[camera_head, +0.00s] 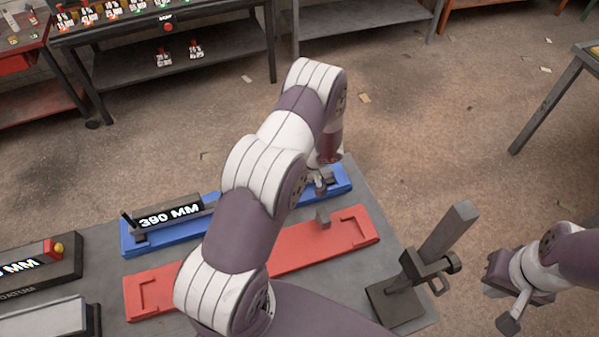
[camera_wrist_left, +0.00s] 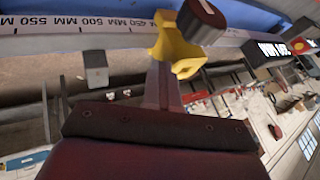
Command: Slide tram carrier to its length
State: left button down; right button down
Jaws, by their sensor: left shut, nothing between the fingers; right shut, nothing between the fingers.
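A long blue rail (camera_head: 265,210) lies on the bench with a black display reading 390 MM (camera_head: 170,215) near its left end. In the left wrist view, a yellow piece with a dark round knob (camera_wrist_left: 178,48) sits against a scale marked in MM; I take it for the tram carrier. My left gripper (camera_wrist_left: 163,82) is shut and empty, its fingers close to the yellow piece; contact cannot be told. In the head view it reaches the right part of the blue rail (camera_head: 320,183), partly hidden by my arm. My right gripper (camera_head: 508,322) is shut and empty, right of the bench.
A red rail (camera_head: 345,232) lies in front of the blue one, with a small grey block on it. A grey post on a stand (camera_head: 445,230) is at the bench's right end. Another display unit (camera_head: 70,262) sits at left. Shelves stand behind across open floor.

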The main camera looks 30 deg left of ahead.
pick_arm(q)
jog(key=s+a+b, duration=0.1)
jog(key=s+b, duration=0.1)
jog(key=s+a+b, duration=0.4)
jog(key=shift+s+a+f, duration=0.15)
jog(key=shift+s+f, duration=0.1)
jog(key=shift+f, duration=0.1)
jog(key=shift+s+a+r, duration=0.3)
jog(key=shift+s, duration=0.05)
jog(key=shift+w+b, duration=0.1)
jog(key=shift+b, duration=0.2)
